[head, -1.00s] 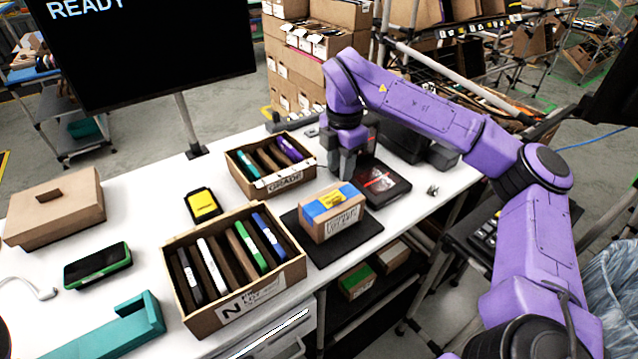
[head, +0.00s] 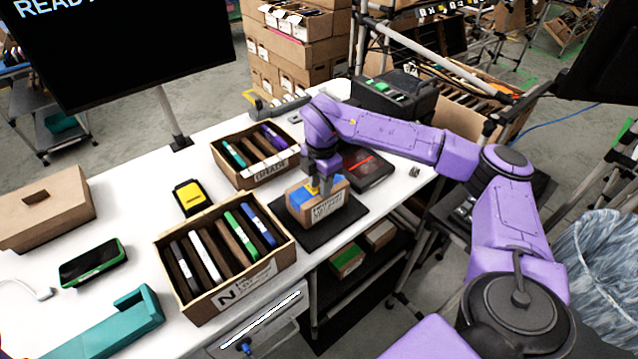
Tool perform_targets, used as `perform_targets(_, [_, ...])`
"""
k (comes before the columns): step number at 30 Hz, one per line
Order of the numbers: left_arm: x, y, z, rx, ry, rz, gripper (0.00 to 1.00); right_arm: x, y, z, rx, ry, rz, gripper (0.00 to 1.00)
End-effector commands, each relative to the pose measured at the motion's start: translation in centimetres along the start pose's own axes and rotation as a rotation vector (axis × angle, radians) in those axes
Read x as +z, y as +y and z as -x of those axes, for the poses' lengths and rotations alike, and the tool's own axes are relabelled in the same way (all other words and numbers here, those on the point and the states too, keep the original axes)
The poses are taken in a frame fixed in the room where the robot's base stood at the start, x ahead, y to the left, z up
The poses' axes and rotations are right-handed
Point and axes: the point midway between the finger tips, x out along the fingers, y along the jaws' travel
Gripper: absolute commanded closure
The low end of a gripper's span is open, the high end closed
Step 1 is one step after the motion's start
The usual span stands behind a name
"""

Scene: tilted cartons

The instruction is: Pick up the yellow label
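The yellow label (head: 311,189) lies on the carton's top, mostly hidden behind my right gripper (head: 321,190). My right gripper points down over the carton, its fingertips at or just above the label. My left gripper is not in view.
An open box of upright items (head: 208,298) stands left of the carton, and a smaller one (head: 266,174) behind it. A black scanner-like pad with a red line (head: 374,168) lies to the right. A yellow-and-black device (head: 189,196) is farther left.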

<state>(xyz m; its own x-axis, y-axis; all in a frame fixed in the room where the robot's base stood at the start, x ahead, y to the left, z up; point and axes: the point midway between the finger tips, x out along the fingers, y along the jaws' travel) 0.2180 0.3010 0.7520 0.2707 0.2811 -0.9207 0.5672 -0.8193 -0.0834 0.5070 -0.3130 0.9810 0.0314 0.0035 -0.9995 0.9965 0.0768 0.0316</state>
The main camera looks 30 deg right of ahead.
Motion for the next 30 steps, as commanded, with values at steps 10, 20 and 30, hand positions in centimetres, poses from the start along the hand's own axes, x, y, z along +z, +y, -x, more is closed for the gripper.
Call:
perform_targets(10, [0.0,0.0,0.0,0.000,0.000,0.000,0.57,0.0,0.0,0.0,0.000,0.000,0.001,1.00])
perform_targets(20, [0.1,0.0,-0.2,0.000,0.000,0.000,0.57,0.0,0.1,0.8,0.002,-0.001,0.001,1.00])
perform_targets(30, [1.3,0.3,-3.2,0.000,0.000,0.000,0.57,-2.6,-3.5,8.4,0.011,-0.002,0.004,1.00])
